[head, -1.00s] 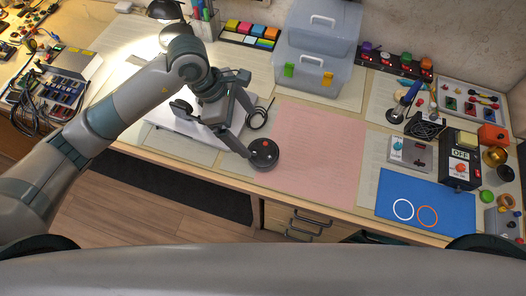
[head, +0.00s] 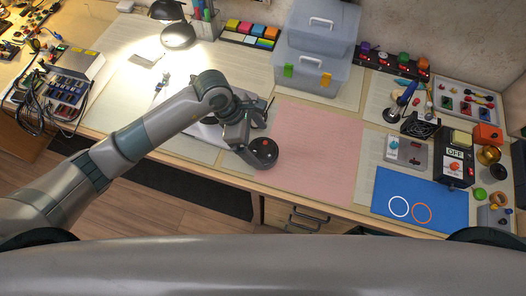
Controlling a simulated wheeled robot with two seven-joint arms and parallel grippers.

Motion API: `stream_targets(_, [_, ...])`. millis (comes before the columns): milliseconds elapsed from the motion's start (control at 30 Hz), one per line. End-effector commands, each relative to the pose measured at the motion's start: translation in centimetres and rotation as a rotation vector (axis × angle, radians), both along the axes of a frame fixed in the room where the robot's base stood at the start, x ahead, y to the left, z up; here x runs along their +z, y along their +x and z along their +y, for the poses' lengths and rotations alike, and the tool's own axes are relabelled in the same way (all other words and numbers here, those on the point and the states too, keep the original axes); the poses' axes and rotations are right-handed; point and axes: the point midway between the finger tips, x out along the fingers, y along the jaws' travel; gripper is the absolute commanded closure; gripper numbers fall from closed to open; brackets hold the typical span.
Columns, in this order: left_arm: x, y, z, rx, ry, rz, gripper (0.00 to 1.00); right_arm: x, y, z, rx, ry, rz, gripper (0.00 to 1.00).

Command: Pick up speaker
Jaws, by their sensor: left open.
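A round black puck with a small red dot on top, which looks like the speaker (head: 265,153), lies on the bench at the left edge of the pink mat. My left gripper (head: 250,134) is open and close to it, just at its upper left side. One finger comes down right beside the puck's left edge; I cannot tell whether it touches. My forearm and wrist hide part of the gripper and the white board under it. My right gripper is not in view.
The pink mat (head: 318,155) to the right is bare. A blue mat (head: 420,192) with two rings lies farther right, near control boxes. Clear storage bins (head: 314,64) stand behind. A lit lamp (head: 178,34) stands at the back left.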

Motion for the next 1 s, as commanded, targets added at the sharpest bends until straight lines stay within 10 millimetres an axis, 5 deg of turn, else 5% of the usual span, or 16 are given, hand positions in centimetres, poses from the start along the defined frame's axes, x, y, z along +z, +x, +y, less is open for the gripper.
stream_targets(500, [-4.5, -0.8, -1.6, 0.001, 0.000, 0.001, 0.08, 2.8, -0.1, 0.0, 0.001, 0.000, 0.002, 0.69])
stream_targets(1000, [-4.6, -0.8, -1.6, 0.000, 0.000, 0.001, 0.12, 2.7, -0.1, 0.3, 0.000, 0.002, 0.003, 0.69])
